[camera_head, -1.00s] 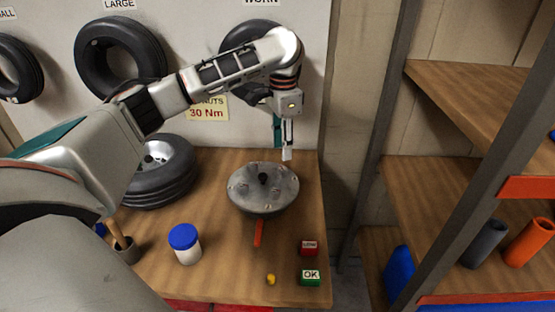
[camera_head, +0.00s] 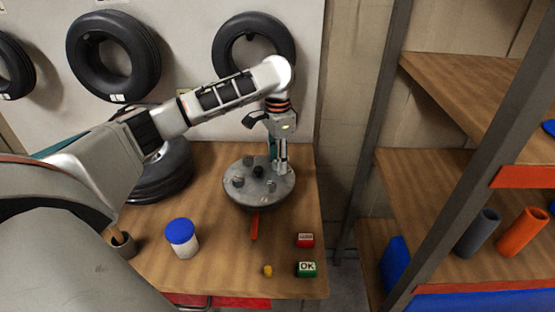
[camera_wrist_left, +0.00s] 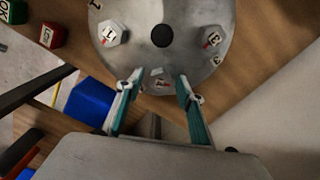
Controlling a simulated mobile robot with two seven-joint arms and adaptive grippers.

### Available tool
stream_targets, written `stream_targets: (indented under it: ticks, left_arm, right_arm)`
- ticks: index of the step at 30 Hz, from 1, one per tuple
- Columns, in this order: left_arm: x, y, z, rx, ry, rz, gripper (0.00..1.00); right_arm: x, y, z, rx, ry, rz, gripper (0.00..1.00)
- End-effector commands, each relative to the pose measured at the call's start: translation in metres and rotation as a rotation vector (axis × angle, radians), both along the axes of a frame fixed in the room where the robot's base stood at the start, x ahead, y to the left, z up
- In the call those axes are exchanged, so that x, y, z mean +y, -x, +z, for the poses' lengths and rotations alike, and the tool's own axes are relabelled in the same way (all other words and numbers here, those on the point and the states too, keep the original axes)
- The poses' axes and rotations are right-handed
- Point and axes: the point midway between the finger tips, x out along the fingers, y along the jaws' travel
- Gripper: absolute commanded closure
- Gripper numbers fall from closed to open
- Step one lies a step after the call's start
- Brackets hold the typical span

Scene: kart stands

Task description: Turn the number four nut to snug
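A round grey metal hub (camera_head: 247,203) with several nuts around a dark centre hole lies on the wooden bench; it fills the top of the left wrist view (camera_wrist_left: 160,12). My left gripper (camera_head: 281,168) is over the hub's far right edge, pointing down. In the left wrist view its two fingers (camera_wrist_left: 157,84) are apart, with a nut (camera_wrist_left: 157,79) showing between their tips. I cannot tell whether they touch it, and its number is not readable. Two other nuts show there, one at upper left (camera_wrist_left: 112,33) and one at right (camera_wrist_left: 211,38). My right gripper is not in view.
A red block (camera_head: 305,241), a green OK block (camera_head: 306,270) and a small yellow piece (camera_head: 267,270) lie at the front right. A blue-lidded jar (camera_head: 182,239) stands left, a tire (camera_head: 168,172) behind it. A shelf rack (camera_head: 425,170) stands right of the bench.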

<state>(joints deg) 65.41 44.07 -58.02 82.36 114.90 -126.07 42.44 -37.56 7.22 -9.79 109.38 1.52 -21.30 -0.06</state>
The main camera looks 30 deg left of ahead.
Motion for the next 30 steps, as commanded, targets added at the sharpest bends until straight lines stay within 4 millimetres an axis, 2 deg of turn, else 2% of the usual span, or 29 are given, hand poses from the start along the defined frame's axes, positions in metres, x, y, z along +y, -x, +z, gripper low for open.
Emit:
stream_targets:
  ticks: [1, 4, 5, 17, 23, 30]
  left_arm:
    - [0.0000, 0.0000, 0.0001, 0.000, 0.000, 0.000, 0.70]
    - [0.0000, 0.0000, 0.0001, 0.000, 0.000, 0.000, 0.96]
    - [0.0000, 0.0000, 0.0001, 0.000, 0.000, 0.000, 1.00]
    - [0.0002, 0.0001, -0.0001, 0.001, -0.001, -0.045, 1.00]
    - [0.0005, 0.0000, 0.0003, 0.000, -0.001, -0.160, 1.00]
    - [0.0007, 0.0001, 0.0001, 0.001, -0.002, -0.373, 1.00]
  right_arm:
    - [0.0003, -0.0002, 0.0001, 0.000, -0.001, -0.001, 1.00]
    - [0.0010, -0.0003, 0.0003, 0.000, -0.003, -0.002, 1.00]
    - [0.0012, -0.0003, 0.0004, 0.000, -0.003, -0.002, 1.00]
    - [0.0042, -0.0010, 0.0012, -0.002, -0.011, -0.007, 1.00]
    - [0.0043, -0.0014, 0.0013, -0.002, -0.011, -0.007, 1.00]
    - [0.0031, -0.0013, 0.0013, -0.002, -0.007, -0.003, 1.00]
